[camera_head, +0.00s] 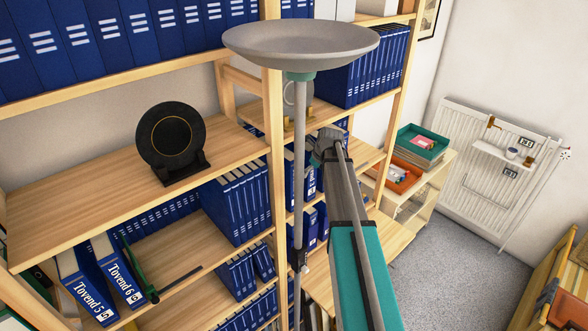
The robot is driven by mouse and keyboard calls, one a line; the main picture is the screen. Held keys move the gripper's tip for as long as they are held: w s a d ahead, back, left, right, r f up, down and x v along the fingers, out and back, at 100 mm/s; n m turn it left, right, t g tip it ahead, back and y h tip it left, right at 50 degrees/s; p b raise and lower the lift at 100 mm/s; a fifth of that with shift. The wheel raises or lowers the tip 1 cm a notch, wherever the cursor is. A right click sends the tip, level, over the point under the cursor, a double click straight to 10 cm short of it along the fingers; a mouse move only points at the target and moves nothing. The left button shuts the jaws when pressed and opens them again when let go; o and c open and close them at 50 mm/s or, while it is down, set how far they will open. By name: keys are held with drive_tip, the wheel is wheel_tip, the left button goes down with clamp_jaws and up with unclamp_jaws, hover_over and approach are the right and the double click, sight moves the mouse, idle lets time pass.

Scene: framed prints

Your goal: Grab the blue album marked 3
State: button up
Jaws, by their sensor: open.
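Many blue albums stand on the wooden shelves. Two leaning on the lower left shelf have readable spines: "Tovend 5" (83,287) and "Tovend 6" (117,272). Other blue albums stand in the top row (130,35), in the middle group (238,205) and at the upper right (362,68). I can make out no spine marked 3. My grey and teal arm rises from the bottom centre, in front of the right shelf bay. I cannot make out my gripper's fingers at the arm's far end.
A wide grey dish (300,45) on a thin pole stands before the shelves. A black disc (171,140) sits on the left shelf. A dark green, rod-like object (137,265) is beside "Tovend 6". Trays (422,144) rest on a cabinet, right. Grey floor (450,270) is partly clear.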

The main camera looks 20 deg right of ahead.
idle(0.5)
drive_tip(key=c, duration=1.3)
drive_tip(key=shift+r+p, duration=0.25)
drive_tip(key=shift+p, duration=0.05)
